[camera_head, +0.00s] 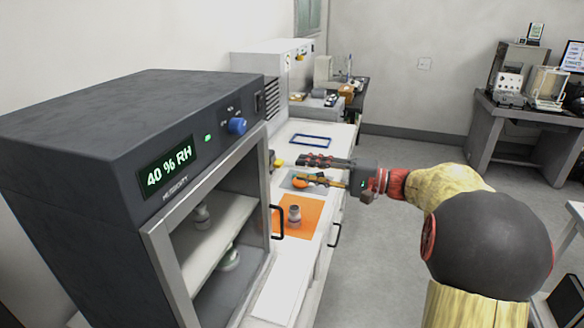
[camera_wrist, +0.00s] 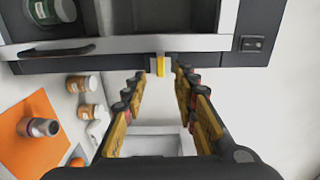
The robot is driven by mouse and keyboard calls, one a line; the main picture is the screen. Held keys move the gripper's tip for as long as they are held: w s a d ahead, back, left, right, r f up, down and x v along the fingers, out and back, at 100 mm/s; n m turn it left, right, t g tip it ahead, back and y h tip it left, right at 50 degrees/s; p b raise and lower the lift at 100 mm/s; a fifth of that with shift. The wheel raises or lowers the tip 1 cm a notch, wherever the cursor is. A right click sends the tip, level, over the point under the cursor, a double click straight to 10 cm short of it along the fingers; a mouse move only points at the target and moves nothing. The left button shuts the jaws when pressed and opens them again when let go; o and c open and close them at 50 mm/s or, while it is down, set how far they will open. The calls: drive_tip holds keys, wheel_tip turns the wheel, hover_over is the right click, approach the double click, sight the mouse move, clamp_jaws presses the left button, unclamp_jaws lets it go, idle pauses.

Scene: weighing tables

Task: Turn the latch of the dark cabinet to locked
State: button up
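The dark cabinet (camera_head: 75,130) stands at the left in the head view, with a green "40 % RH" display and a blue knob (camera_head: 237,126). Its pale-framed front has a black handle (camera_head: 280,222); the front looks shut. A small yellow latch tab (camera_head: 277,162) sticks out at the far edge of the front. My gripper (camera_head: 298,170) is open and empty, facing the front. In the wrist view its fingertips (camera_wrist: 158,80) lie either side of the latch line, apparently not touching it.
An orange mat (camera_head: 312,207) with a metal weight (camera_head: 294,215) lies on the white counter below my gripper. A blue frame (camera_head: 310,140) lies farther back. Open floor (camera_head: 385,240) lies right of the counter.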

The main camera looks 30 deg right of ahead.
drive_tip(key=v, duration=0.6)
drive_tip(key=shift+s+d, duration=0.1)
idle(0.4)
drive_tip(key=s+a+f+m+g+h, duration=0.1)
drive_tip(key=s+f+m+g+h, duration=0.25)
drive_tip(key=f, duration=0.95)
drive_tip(key=s+a+f+n+g+h, duration=0.2)
drive_tip(key=s+a+f+g+h, duration=0.25)
drive_tip(key=s+a, duration=0.35)
drive_tip(key=s+a+r+n+g+h+p, duration=0.15)
drive_tip(key=s+a+n+h, duration=0.35)
drive_tip(key=s, duration=0.5)
drive_tip(key=s+a+r+n+t, duration=0.2)
drive_tip(key=a+r+n, duration=0.3)
drive_tip(key=a, duration=0.2)
drive_tip(key=shift+a+r+p, duration=0.3)
drive_tip(key=shift+p, duration=0.05)
